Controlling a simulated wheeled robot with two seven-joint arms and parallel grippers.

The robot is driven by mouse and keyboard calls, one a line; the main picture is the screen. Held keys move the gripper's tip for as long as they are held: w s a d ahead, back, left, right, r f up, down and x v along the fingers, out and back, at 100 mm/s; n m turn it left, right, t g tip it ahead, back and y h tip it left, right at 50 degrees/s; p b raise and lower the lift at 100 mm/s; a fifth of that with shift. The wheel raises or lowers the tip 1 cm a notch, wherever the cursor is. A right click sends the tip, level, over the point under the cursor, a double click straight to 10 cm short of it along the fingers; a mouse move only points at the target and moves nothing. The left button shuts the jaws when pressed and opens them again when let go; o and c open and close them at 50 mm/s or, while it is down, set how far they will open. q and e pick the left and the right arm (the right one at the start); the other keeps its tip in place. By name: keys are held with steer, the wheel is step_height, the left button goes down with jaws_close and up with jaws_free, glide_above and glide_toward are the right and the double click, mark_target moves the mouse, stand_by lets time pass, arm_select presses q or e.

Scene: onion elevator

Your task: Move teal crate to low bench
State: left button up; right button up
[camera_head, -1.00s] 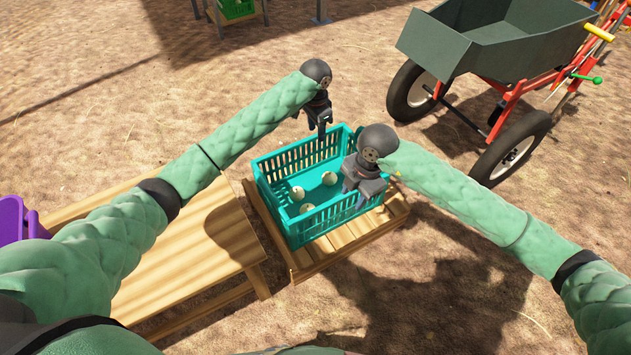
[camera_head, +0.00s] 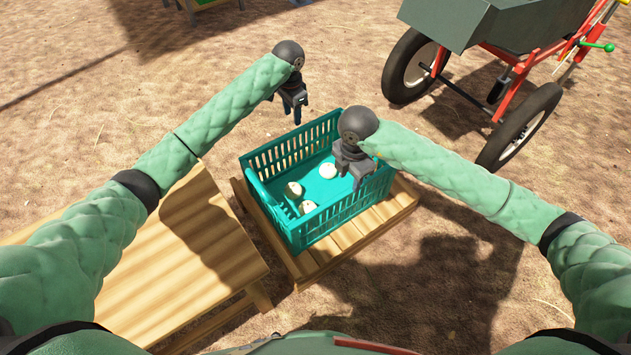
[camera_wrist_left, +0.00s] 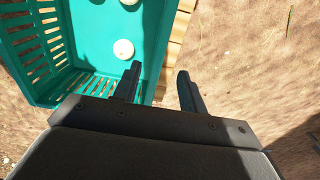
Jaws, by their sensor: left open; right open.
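The teal crate (camera_head: 322,222) sits upright on a low slatted wooden bench (camera_head: 392,213), with pale round onions (camera_head: 328,170) inside. My left gripper (camera_head: 291,116) is open and empty, above and beyond the crate's far-left side. In the left wrist view, its fingers (camera_wrist_left: 157,80) appear on either side of the line of the crate's edge (camera_wrist_left: 153,45), not closed on it. My right gripper (camera_head: 353,176) is open above the crate's right side and hides part of its rim. Whether it touches the rim cannot be told.
A larger, taller wooden bench (camera_head: 185,262) stands just left of the crate. A wheelbarrow (camera_head: 482,22) with a red frame and black wheels (camera_head: 520,127) stands at the back right. Bare sandy ground lies to the right and behind the crate.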

mark_target(348, 191)
arm_select(q)
steer(key=shift+r, duration=0.1)
steer(key=shift+f, duration=3.95)
arm_select(e)
steer(key=shift+f, duration=3.85)
arm_select(q)
jaws_close()
arm_select(e)
jaws_close()
arm_select(q)
steer(key=shift+r, duration=0.1)
